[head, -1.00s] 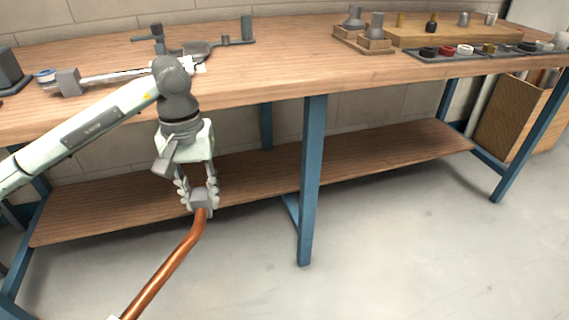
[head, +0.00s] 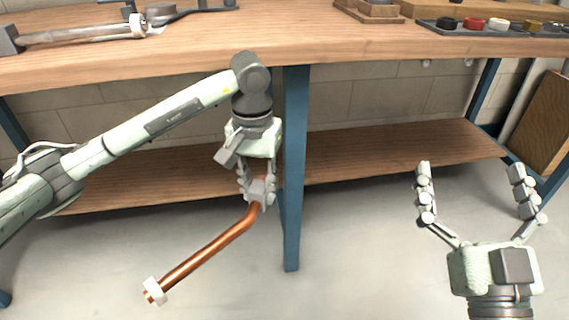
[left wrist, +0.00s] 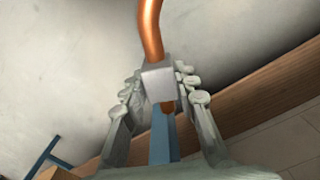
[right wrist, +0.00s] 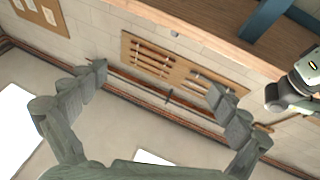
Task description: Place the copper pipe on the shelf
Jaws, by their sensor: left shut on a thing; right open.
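The copper pipe (head: 210,255) is bent near its upper end and has a pale collar at its lower left end. My left gripper (head: 257,190) is shut on the grey block at the pipe's upper end; the left wrist view shows the pipe (left wrist: 151,30) rising out of the block between the fingers (left wrist: 162,85). The pipe hangs tilted in front of the lower wooden shelf (head: 400,153), beside a blue table leg. I see no contact with the shelf. My right gripper (head: 475,190) is open and empty to the right, in front of the shelf's right part.
The workbench top (head: 300,40) overhangs the shelf. A blue leg (head: 293,170) stands in front of the shelf, close right of my left gripper. Trays and fittings sit on the bench. The shelf surface right of the leg looks bare.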

